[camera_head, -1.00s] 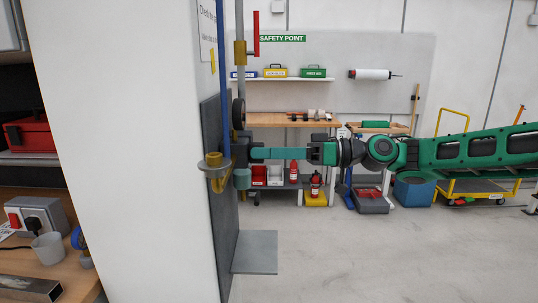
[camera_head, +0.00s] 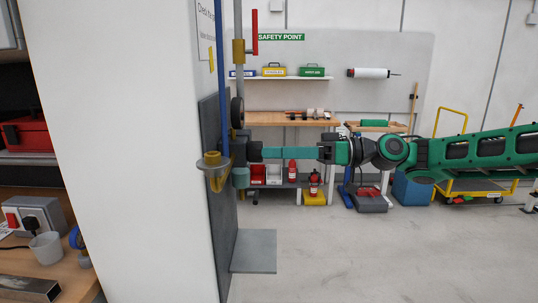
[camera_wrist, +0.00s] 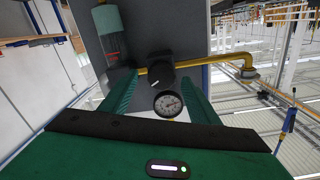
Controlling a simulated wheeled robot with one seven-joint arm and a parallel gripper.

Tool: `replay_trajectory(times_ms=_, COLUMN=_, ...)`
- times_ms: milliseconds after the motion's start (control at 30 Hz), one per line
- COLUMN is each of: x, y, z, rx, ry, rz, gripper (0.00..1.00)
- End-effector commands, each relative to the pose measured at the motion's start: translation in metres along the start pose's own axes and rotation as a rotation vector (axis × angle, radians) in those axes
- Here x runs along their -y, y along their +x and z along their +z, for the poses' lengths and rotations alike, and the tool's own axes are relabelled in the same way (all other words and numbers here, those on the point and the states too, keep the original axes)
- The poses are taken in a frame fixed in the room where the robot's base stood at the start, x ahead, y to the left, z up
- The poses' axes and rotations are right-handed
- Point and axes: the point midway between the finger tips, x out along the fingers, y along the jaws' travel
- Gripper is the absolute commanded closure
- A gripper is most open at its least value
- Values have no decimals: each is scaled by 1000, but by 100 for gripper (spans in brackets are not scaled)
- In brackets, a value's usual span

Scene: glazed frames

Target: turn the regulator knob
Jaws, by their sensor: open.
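The regulator knob (camera_head: 256,152) is dark and faces right from the regulator on the grey panel. In the wrist view the knob (camera_wrist: 158,76) is black with a white mark, ahead of the fingertips and between their lines. My gripper (camera_head: 266,153) is level with the knob, its teal fingers pointing left at it. In the wrist view my gripper (camera_wrist: 158,88) has its fingers apart, with nothing held. Whether a fingertip touches the knob is not clear. A round gauge (camera_wrist: 168,103) with a white face sits beside the knob.
The grey panel (camera_head: 225,215) is fixed to a white pillar (camera_head: 120,150). A brass pipe (camera_wrist: 230,62) runs from the regulator. A red-handled valve (camera_head: 255,32) is above, and a grey plate (camera_head: 255,251) juts out below. Open floor lies to the right.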

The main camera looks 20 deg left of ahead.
Motion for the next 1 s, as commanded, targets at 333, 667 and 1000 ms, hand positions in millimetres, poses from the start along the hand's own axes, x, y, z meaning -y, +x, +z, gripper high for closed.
replay_trajectory(times_ms=333, x=-2, y=-63, z=1, rx=1, ry=1, rz=3, gripper=44)
replay_trajectory(times_ms=667, x=-2, y=-81, z=2, rx=2, ry=2, rz=1, gripper=44)
replay_trajectory(times_ms=1000, x=-6, y=-80, z=13, rx=42, ry=21, rz=27, gripper=44)
